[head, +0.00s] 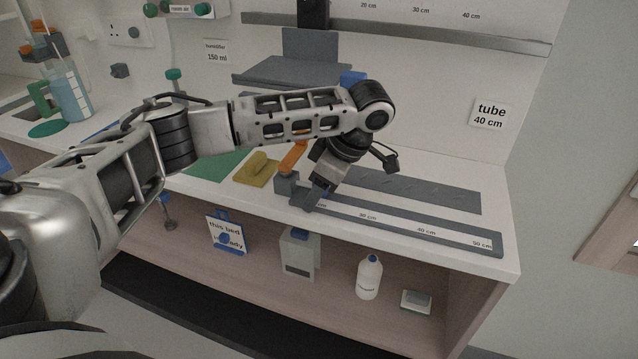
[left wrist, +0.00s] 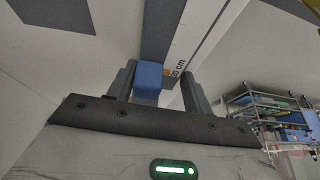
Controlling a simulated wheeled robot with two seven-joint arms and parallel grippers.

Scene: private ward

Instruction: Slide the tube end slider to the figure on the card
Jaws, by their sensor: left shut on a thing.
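The card (head: 491,114) on the wall at the right reads "tube 40 cm". The grey scale (head: 455,238) lies along the counter's front edge, with 30, 40 and 50 cm marks legible to the right of my gripper. My left gripper (head: 312,197) points down at the scale's left part and hides much of it. In the left wrist view the blue tube end slider (left wrist: 148,80) sits between the two fingers, which are shut on it. A "20 cm" mark (left wrist: 180,68) and an orange patch show beside it. My right gripper is out of view.
A slotted grey strip (head: 420,192) lies behind the scale. A yellow piece (head: 257,170) and an orange piece (head: 293,155) lie left of my gripper. A shelf below holds a white bottle (head: 369,278) and a box. The scale looks clear to the right.

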